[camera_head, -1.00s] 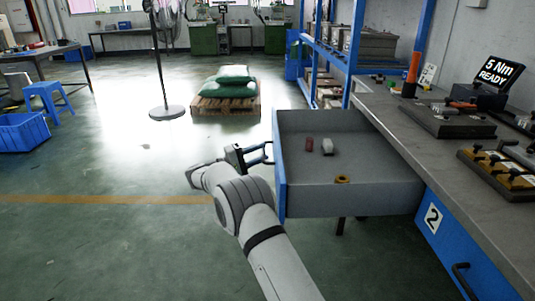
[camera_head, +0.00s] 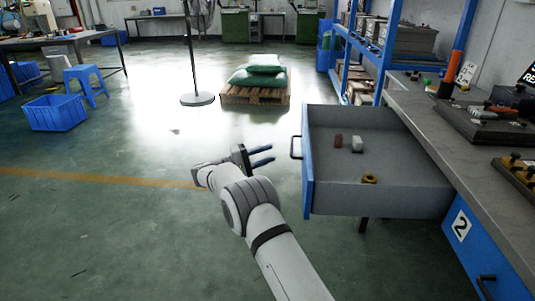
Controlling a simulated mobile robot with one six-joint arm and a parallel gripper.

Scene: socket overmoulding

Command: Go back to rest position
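My gripper (camera_head: 272,154) is in the middle of the view, at the end of my white arm. Its two dark fingers point right with a gap between them, and it is empty. The open drawer (camera_head: 385,196) is to its right, with a blue front and a handle (camera_head: 296,147) on it. My fingertips are apart from the handle, a little to its left.
The drawer holds a red piece (camera_head: 338,141), a grey piece (camera_head: 357,145) and a yellow ring (camera_head: 369,179). The workbench (camera_head: 425,110) stands right, blue shelving (camera_head: 388,50) behind. A pallet (camera_head: 255,95) with green sacks stands farther back.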

